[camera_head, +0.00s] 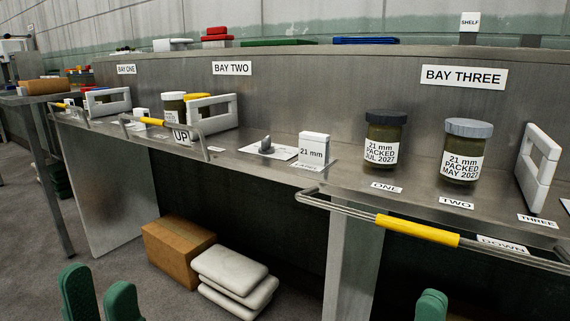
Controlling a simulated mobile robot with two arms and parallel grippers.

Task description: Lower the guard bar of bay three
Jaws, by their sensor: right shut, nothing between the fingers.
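Bay three's guard bar (350,208) is a metal rail with a yellow grip sleeve (417,230). It runs along the front edge of the bench under the BAY THREE sign (464,77), roughly level with the bench top. A DOWN label (502,245) shows just behind it, partly covered by the rail. The rail's right end is out of frame. My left gripper (101,290) is open and empty at the bottom left, far from the bar. My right gripper (431,304) is shut and empty at the bottom edge, below the yellow sleeve in the picture and apart from it.
Two labelled jars (384,138) (463,152) and a white frame (537,168) stand in bay three. Bay two's bar (153,121) has a yellow sleeve and an UP label (181,137). A cardboard box (178,250) and white sacks (230,270) lie under the bench.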

